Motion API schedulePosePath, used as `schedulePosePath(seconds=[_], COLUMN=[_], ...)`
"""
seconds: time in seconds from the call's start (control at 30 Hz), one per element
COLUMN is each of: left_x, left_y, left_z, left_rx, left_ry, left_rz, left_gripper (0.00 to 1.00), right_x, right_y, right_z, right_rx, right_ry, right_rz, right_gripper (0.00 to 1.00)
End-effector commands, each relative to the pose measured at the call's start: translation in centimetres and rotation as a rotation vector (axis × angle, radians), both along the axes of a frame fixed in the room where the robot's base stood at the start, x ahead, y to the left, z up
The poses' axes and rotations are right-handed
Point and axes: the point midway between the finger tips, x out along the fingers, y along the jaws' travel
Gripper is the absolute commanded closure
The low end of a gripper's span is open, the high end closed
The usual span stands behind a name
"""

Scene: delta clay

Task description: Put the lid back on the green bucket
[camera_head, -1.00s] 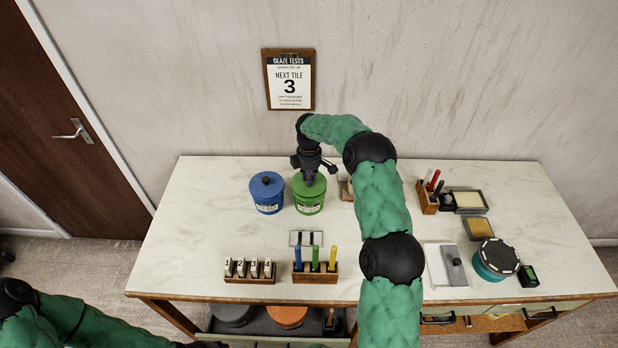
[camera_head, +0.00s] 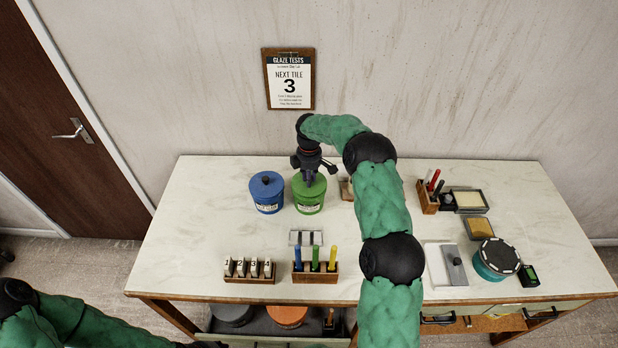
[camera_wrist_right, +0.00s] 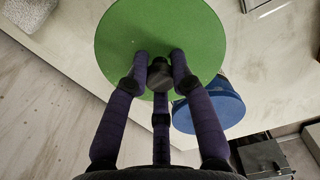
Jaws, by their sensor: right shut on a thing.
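The green bucket (camera_head: 308,199) stands upright on the table at the back, with its green lid (camera_head: 316,184) on its top. The lid also fills the upper middle of the right wrist view (camera_wrist_right: 190,28). My right gripper (camera_head: 308,177) reaches down onto the lid from above and is shut on its dark knob (camera_wrist_right: 160,73). The gripper hides the knob in the head view. I cannot tell whether the lid is fully seated on the rim. My left arm shows at the lower left of the head view, and its gripper is not visible.
A blue lidded bucket (camera_head: 267,196) stands just left of the green one. A rack of numbered tiles (camera_head: 249,271) and a wooden block with colored tools (camera_head: 315,272) are at the front. A small wooden object (camera_head: 346,189) sits right of the green bucket, partly behind my arm.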

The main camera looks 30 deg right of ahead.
Motion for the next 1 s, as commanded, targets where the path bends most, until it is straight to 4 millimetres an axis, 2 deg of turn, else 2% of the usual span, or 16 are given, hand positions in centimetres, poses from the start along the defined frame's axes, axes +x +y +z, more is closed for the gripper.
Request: schedulePosePath(seconds=[0.37, 0.4, 0.5, 0.73, 0.83, 1.0], left_x=[0.0, 0.0, 0.0, 0.0, 0.0, 0.0], left_y=[0.0, 0.0, 0.0, 0.0, 0.0, 0.0], left_z=[-0.09, -0.09, -0.09, -0.09, -0.09, -0.09], left_rx=[0.0, 0.0, 0.0, 0.0, 0.0, 0.0], left_ry=[0.0, 0.0, 0.0, 0.0, 0.0, 0.0], left_rz=[0.0, 0.0, 0.0, 0.0, 0.0, 0.0], left_gripper=[0.6, 0.6, 0.6, 0.6, 0.6, 0.6], right_x=[0.01, 0.01, 0.01, 0.0, -0.01, -0.01], right_y=[0.01, 0.01, 0.01, 0.01, 0.02, 0.02], right_z=[-0.03, -0.03, -0.03, -0.04, -0.06, -0.06], right_rx=[0.0, 0.0, 0.0, 0.0, 0.0, 0.0], right_ry=[0.0, 0.0, 0.0, 0.0, 0.0, 0.0], right_rz=[0.0, 0.0, 0.0, 0.0, 0.0, 0.0], right_gripper=[1.0, 0.73, 0.48, 0.48, 0.26, 0.25])
